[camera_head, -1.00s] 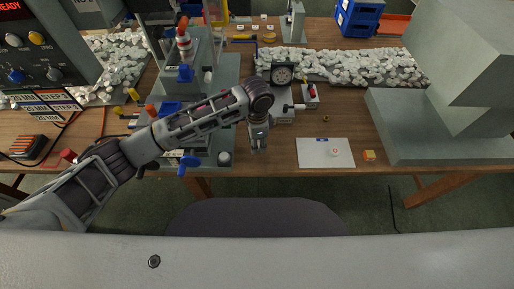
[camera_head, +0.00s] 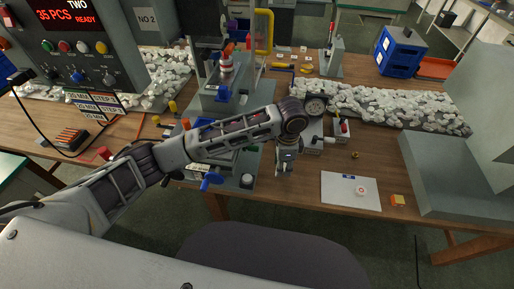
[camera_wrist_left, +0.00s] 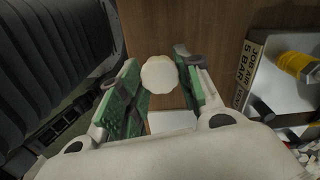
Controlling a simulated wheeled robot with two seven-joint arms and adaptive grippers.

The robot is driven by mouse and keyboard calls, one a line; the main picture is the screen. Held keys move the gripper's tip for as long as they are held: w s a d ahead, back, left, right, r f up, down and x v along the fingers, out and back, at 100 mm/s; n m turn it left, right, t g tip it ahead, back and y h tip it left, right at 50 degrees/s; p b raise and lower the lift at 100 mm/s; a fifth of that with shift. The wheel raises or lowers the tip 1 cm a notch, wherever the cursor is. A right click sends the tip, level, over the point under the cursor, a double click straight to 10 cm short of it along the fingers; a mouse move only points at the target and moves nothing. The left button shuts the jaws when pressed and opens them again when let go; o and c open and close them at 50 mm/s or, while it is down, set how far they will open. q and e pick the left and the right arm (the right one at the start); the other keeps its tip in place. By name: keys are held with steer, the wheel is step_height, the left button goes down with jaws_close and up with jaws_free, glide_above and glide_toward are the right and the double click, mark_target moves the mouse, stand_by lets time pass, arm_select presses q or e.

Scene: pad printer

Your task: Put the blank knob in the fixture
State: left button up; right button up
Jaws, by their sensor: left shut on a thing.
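My left gripper (camera_head: 284,168) hangs near the front edge of the table, to the right of the pad printer (camera_head: 228,100). In the left wrist view its green-padded fingers (camera_wrist_left: 160,80) are closed on a white, round, scalloped blank knob (camera_wrist_left: 160,73). In the head view the knob is too small and hidden to make out. The printer's front working area, to the left of the gripper, is partly covered by my left arm, and I cannot make out the fixture there. My right gripper is not in view.
A white sheet (camera_head: 340,198) with a small round red-marked piece (camera_head: 361,190) lies to the right, beside an orange-yellow block (camera_head: 398,200). A dial gauge (camera_head: 316,105) stands behind the gripper. A control box (camera_head: 75,45) is at left. Bare wood lies between gripper and sheet.

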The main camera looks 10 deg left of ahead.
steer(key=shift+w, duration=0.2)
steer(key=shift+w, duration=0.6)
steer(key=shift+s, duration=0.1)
